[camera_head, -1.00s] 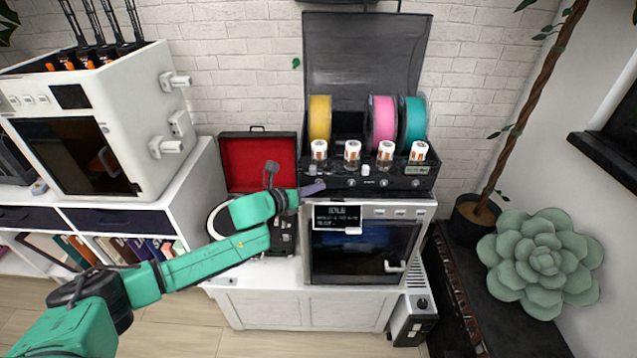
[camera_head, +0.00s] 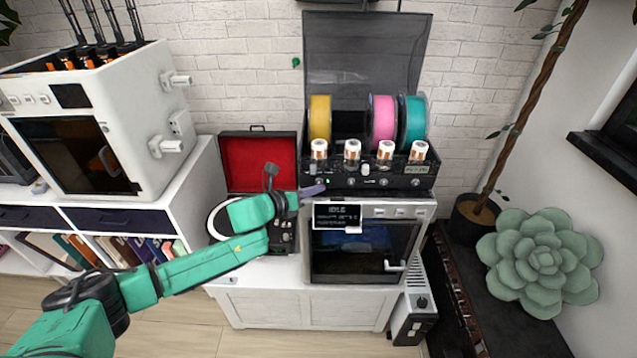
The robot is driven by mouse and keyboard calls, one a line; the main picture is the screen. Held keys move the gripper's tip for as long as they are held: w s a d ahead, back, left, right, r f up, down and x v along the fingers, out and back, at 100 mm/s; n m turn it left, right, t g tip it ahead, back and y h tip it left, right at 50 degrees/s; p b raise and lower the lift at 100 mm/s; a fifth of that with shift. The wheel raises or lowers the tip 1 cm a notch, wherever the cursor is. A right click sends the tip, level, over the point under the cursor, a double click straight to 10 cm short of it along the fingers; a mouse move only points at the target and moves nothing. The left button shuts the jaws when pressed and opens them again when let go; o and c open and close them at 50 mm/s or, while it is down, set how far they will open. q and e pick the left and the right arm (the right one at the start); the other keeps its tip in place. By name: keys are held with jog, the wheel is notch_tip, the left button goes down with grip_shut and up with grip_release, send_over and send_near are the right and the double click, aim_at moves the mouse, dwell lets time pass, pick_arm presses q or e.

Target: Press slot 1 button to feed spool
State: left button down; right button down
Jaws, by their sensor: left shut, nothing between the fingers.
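The black spool feeder box (camera_head: 400,182) stands on top of the white printer (camera_head: 424,210) with its dark lid raised. It holds a yellow spool (camera_head: 320,118), a pink spool (camera_head: 381,122) and a teal spool (camera_head: 413,123), with a gap between yellow and pink. Small round controls line its front. A small green light (camera_head: 327,181) shows at the left end. My left gripper (camera_head: 319,190) is shut and empty, its tip at the lower left of that front, just below the light. I cannot tell whether it touches. The slot 1 button is not clearly visible. My right gripper is out of view.
The printer's screen (camera_head: 337,217) reads IDLE above smaller, unreadable lines. A turntable with an open red-lined case (camera_head: 258,165) sits left of the printer, beneath my left arm. Several white-capped cylinders (camera_head: 352,149) stand along the feeder's front. A large succulent (camera_head: 540,260) is at right.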

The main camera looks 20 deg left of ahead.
pick_arm(q)
jog(key=shift+s+d+f, duration=0.1)
jog(key=shift+s+f, duration=0.05)
jog(key=shift+s, duration=0.2)
jog(key=s, duration=0.2)
jog(key=s+d, duration=0.1)
jog(key=s, duration=0.1)
jog(key=shift+s+b, duration=0.1)
jog(key=shift+b, duration=0.2)
jog(key=shift+s+d, duration=0.2)
jog(key=shift+s, duration=0.25)
